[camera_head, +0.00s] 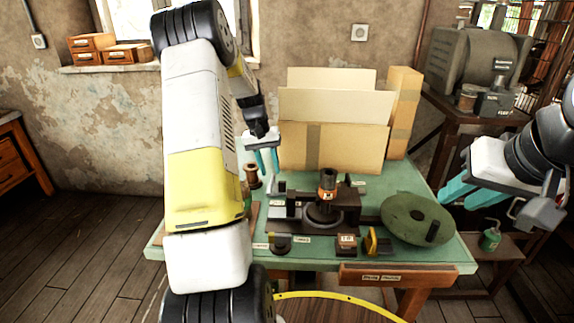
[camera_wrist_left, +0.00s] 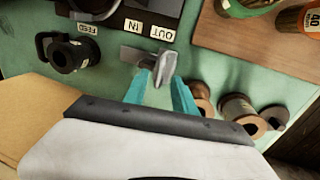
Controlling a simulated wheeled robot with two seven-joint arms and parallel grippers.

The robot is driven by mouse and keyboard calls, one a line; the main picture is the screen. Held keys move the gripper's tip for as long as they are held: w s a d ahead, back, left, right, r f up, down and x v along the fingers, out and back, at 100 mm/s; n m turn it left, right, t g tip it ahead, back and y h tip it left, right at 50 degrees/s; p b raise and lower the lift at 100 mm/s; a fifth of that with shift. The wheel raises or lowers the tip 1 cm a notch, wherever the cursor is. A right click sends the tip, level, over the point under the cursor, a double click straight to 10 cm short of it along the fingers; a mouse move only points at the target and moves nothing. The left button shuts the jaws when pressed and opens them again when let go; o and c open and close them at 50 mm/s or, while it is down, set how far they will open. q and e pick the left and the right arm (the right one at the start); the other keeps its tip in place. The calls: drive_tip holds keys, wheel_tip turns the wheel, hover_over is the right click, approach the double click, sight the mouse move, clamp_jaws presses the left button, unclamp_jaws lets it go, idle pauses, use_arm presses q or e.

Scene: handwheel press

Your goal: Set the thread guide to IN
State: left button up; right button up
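The thread guide (camera_wrist_left: 166,69) is a small grey metal tab on a flat plate, beside the machine's dark base. In the left wrist view it stands by the OUT label (camera_wrist_left: 162,33), with the IN label (camera_wrist_left: 133,27) to the left. My left gripper (camera_head: 267,162) points down above the table's back left part. Its teal fingers are apart and empty, and in the left wrist view (camera_wrist_left: 164,88) the guide shows between and just beyond their tips. I cannot tell whether they touch it. My right gripper (camera_head: 468,192) is open and empty, off the table's right side.
The handwheel press (camera_head: 325,205) and its round green wheel (camera_head: 417,220) fill the middle and right of the green table. Cardboard boxes (camera_head: 330,130) stand behind. Copper spools (camera_wrist_left: 238,112) stand close to my left fingers. A black cup-like part (camera_wrist_left: 72,54) labelled FEED is nearby.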

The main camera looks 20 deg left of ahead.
use_arm(q)
drive_tip(key=shift+d+f, duration=0.15)
drive_tip(key=shift+f, duration=0.8)
clamp_jaws()
drive_tip(key=shift+w, duration=0.1)
idle(0.6)
